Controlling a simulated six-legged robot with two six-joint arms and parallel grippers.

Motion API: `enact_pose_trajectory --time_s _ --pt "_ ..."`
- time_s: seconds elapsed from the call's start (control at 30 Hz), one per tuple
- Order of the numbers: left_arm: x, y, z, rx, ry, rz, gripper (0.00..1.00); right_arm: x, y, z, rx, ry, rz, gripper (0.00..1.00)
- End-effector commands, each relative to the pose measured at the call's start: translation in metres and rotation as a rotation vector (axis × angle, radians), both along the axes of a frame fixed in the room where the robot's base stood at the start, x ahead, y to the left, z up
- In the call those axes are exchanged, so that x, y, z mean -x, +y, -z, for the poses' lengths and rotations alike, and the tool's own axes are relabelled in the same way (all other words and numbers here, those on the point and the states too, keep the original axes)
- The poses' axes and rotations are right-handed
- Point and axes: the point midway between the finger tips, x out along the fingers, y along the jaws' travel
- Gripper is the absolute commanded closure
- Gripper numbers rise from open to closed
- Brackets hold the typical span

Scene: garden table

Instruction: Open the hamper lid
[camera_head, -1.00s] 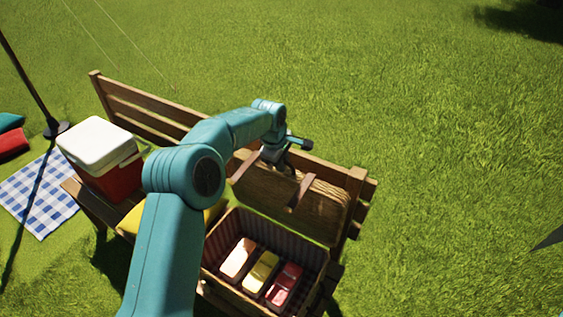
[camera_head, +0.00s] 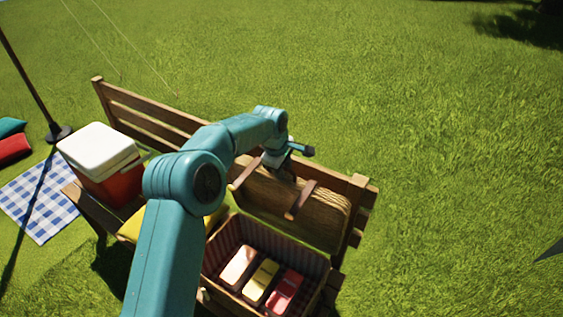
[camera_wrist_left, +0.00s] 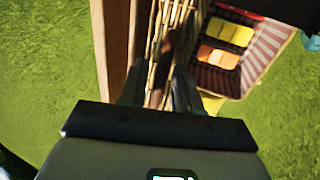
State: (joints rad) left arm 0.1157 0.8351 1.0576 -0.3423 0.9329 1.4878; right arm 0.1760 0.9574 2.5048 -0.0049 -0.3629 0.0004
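The wicker hamper (camera_head: 268,233) sits on the bench with its lid (camera_head: 330,217) raised, leaning back towards the bench's backrest. Brown straps cross the lid. Inside the striped lining lie a pale, a yellow and a red container. My left gripper (camera_head: 279,171) is at the lid's upper edge. In the left wrist view the fingers of my left gripper (camera_wrist_left: 158,92) stand on either side of the lid edge (camera_wrist_left: 168,45) and appear closed on it; the exact contact is dark. My right gripper is out of sight.
The wooden bench's backrest (camera_head: 150,118) runs behind the hamper. A red cooler (camera_head: 117,182) with a white lid stands at the bench's left end, near a yellow item (camera_head: 131,226). Open grass surrounds the bench.

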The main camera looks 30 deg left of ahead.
Motion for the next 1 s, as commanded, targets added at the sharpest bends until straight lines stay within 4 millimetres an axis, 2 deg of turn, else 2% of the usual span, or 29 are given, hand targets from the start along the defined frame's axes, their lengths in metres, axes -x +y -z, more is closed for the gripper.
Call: enact_pose_trajectory --time_s 0.17,0.4,0.6,0.8,1.0 --pt "0.006 0.001 -0.024 0.000 -0.006 0.000 0.68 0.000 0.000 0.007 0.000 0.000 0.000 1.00" --pt "0.026 0.002 -0.086 0.000 -0.008 0.000 0.68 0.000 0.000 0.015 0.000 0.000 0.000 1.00" --pt "0.040 0.002 -0.130 -0.001 -0.007 0.001 0.68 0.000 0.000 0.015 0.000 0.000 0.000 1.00" --pt "0.047 0.003 -0.153 0.000 -0.004 0.000 0.68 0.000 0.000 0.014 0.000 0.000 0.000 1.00" --pt "0.049 0.003 -0.156 0.000 -0.002 0.000 0.68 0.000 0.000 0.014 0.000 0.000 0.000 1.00"
